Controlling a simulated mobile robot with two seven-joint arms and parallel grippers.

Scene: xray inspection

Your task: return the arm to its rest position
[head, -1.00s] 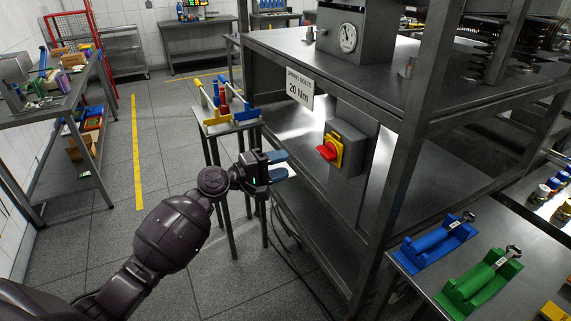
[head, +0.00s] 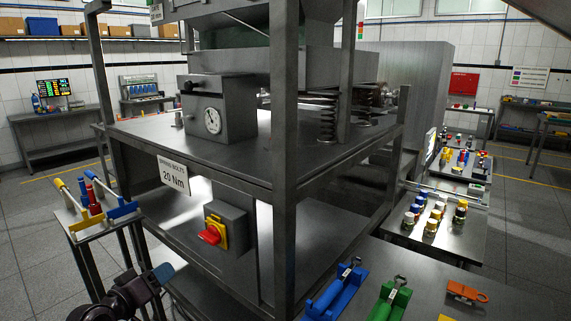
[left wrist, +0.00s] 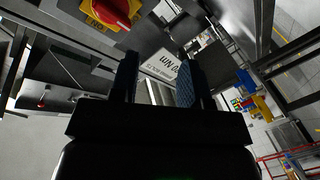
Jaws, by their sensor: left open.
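My left gripper (head: 158,276) shows at the bottom left of the head view, with bluish fingertips. In the left wrist view its two dark fingers (left wrist: 160,82) stand apart with nothing between them. The gripper is in front of the steel rack, to the left of and below the red rotary switch (head: 209,236) on its yellow plate. The switch also shows at the top left of the left wrist view (left wrist: 112,10). The white "20 Nm" sign (head: 174,175) hangs on the rack's edge above the gripper. My right gripper is not in view.
The steel rack's front post (head: 285,170) rises close to my arm. A small stand (head: 92,229) with tools in blue and yellow holders is just left of the gripper. Blue (head: 336,294) and green (head: 390,301) cradles lie on the right bench. Floor is open at left.

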